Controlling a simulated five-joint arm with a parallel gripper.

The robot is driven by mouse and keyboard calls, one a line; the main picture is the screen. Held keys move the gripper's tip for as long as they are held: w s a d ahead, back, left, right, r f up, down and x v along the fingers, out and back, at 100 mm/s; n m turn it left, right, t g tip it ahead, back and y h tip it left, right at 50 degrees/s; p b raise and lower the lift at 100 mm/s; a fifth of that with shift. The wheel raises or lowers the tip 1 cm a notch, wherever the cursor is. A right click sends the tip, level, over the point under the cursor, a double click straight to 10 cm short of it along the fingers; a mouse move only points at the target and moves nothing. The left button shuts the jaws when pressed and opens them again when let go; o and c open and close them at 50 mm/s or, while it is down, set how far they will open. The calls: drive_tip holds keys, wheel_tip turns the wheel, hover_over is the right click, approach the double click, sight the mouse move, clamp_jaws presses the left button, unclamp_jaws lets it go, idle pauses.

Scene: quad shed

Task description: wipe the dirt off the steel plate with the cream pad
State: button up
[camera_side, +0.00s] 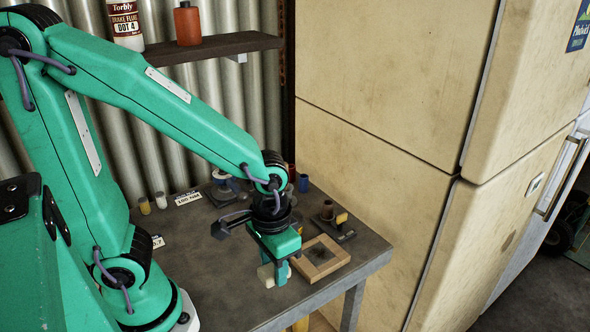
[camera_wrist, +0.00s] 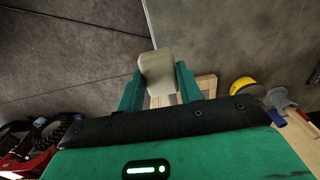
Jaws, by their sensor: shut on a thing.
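My gripper (camera_side: 280,264) is shut on the cream pad (camera_side: 266,276). In the wrist view the cream pad (camera_wrist: 157,72) sits between the two green fingers of my gripper (camera_wrist: 158,88). In the side view my gripper points down just left of a wooden frame (camera_side: 296,266). The steel plate (camera_side: 328,251) lies inside this frame, with a dark smudge of dirt (camera_side: 317,252) on it. The pad is beside the frame, not over the plate. I cannot tell whether the pad touches the bench. In the wrist view the wooden frame (camera_wrist: 206,83) is mostly hidden behind my gripper.
The grey bench (camera_side: 215,290) is clear at the front left. A dark tool with a yellow part (camera_side: 341,218) stands behind the frame. A blue cup (camera_side: 303,182) and small jars (camera_side: 161,200) stand at the back. A tall cream cabinet (camera_side: 385,130) rises at the right.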

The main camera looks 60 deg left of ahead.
drive_tip(key=shift+o, duration=1.3)
drive_tip(key=shift+c, duration=0.9)
drive_tip(key=shift+w+a, duration=0.1)
drive_tip(key=shift+w, duration=0.35)
drive_tip(key=w+a, duration=0.6)
drive_tip(key=w, duration=0.6)
drive_tip(key=shift+f, duration=0.45)
drive_tip(key=shift+f, duration=0.1)
